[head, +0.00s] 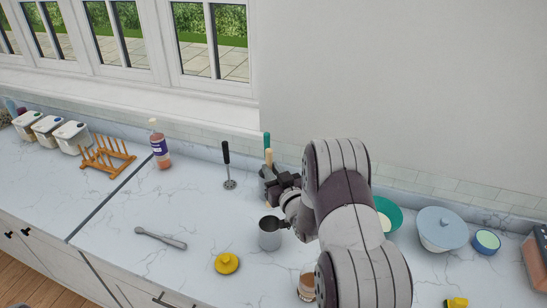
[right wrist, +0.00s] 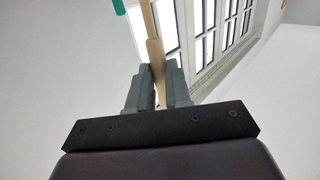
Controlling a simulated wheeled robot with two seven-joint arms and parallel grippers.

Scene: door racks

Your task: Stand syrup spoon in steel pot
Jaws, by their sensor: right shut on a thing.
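My right gripper (head: 279,186) is shut on an upright tan wooden-handled utensil (head: 268,157), which I take for the syrup spoon. Its handle also shows between the jaws (right wrist: 160,90) in the right wrist view (right wrist: 153,30). Its lower end is hidden by the gripper, so I cannot see its bowl. The grey steel pot (head: 269,240) stands upright on the counter, just below the gripper in the head view. The pot's mouth is dark and partly overlapped by my arm. My left gripper is not in view.
A green-handled tool (head: 266,139) shows just behind the held handle. A black-handled utensil (head: 227,160) stands left of it. A yellow lid (head: 227,263) and a silver utensil (head: 160,238) lie on the counter. A brown jar (head: 306,285) and green bowl (head: 390,214) are near my arm.

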